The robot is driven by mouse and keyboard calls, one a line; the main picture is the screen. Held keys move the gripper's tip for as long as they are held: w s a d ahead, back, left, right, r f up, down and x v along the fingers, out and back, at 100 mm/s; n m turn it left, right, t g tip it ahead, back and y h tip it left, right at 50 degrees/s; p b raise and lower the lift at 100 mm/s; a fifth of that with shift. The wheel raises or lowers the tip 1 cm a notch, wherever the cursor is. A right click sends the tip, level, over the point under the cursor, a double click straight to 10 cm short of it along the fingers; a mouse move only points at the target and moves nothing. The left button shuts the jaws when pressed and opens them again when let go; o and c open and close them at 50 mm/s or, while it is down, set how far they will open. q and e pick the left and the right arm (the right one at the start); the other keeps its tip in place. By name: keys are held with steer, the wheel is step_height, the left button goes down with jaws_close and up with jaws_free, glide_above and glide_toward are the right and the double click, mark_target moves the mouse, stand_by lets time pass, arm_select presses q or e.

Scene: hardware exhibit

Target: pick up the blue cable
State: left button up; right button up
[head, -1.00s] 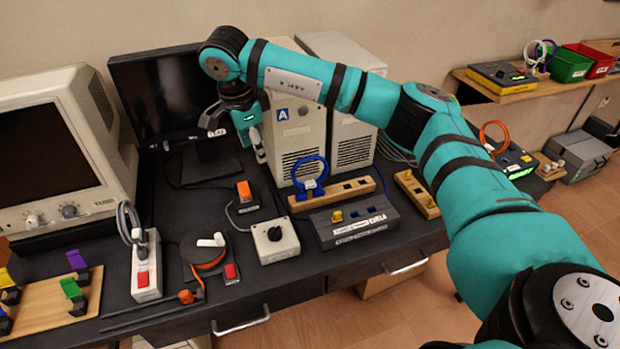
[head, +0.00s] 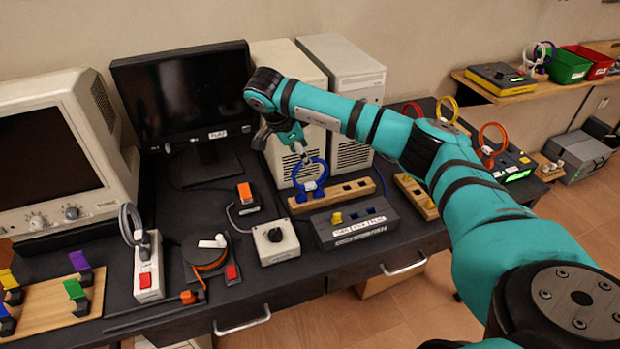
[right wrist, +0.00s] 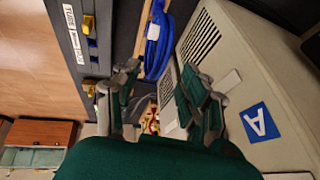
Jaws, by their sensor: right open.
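The blue cable (head: 311,177) is a coiled loop standing upright at the left end of a wooden block (head: 355,189), with a white tag on it. My right gripper (head: 302,156) is just above and behind the top of the loop in the head view. In the right wrist view the gripper (right wrist: 160,85) has its fingers spread and nothing between them. There the blue cable (right wrist: 158,45) lies beyond the fingertips, roughly in line with the gap. I cannot tell whether a finger touches it. My left gripper is not in view.
Two beige computer towers (head: 349,75) stand behind the cable, close to the gripper. A grey panel with sockets (head: 352,220) lies in front of the block. A white switch box (head: 275,240) is at left. Red, yellow and orange loops stand to the right, partly behind my arm.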

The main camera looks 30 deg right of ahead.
steer(key=shift+d+f, duration=0.25)
steer(key=shift+f, duration=0.15)
steer(key=p+x, duration=0.1)
steer(key=x, duration=0.2)
steer(key=shift+s+d+f+p, duration=0.1)
steer(key=shift+d+f+p, duration=0.15)
steer(key=shift+p, duration=0.15)
steer(key=shift+f, duration=0.3)
steer(key=shift+c, duration=0.3)
jaws_close()
